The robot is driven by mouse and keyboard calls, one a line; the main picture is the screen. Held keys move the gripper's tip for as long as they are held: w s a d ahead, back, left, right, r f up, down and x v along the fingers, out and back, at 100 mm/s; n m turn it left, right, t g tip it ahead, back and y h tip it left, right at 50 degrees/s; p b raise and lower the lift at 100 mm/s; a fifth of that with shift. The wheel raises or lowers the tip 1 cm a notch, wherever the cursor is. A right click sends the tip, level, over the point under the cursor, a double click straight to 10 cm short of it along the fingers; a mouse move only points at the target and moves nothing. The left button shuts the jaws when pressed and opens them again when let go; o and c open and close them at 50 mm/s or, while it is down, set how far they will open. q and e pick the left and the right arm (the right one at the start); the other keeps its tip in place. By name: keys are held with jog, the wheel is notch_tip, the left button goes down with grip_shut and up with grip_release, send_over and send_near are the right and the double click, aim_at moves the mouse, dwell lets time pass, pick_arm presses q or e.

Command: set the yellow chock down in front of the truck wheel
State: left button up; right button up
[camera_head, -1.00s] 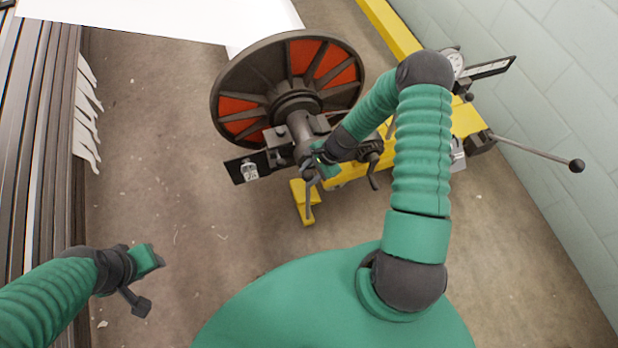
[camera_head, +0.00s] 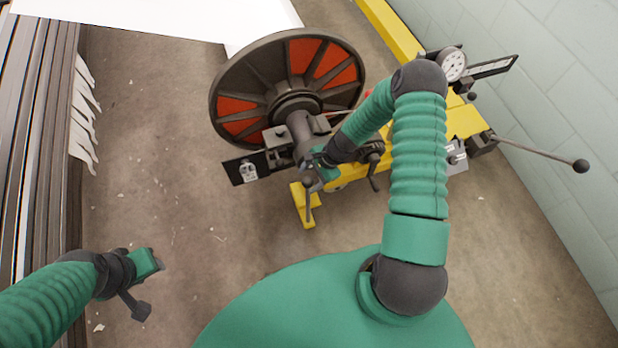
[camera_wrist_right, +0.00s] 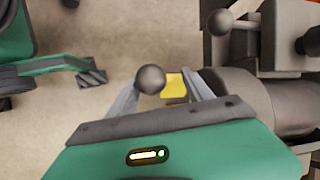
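I see no separate yellow chock and no truck wheel. The wheel-like thing in the head view is a large dark spoked disc (camera_head: 262,72) with red-orange panels, on a shaft in a yellow frame (camera_head: 402,40).
A dial gauge (camera_head: 453,65) and a long ball-ended lever (camera_head: 540,152) stand at the right, near the pale block wall (camera_head: 560,70). Dark rails (camera_head: 38,130) run along the left. A white sheet (camera_head: 160,15) is at the top. The middle floor is clear.

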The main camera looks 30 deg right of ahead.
jog(key=p+v, duration=0.5)
jog(key=v, duration=0.7)
jog(key=s+a+r+n+h, duration=0.2)
jog(key=s+a+r+n, duration=0.2)
jog(key=r+n, duration=0.5)
jog(key=s+a+r+n+h, duration=0.2)
jog(key=s+a+r+n, duration=0.2)
jog(key=a+r+n, duration=0.4)
notch_tip(320, 180, up, 2)
jog(key=shift+s+r+n, duration=0.15)
jog(key=shift+s+n, duration=0.1)
jog(key=shift+n, duration=0.25)
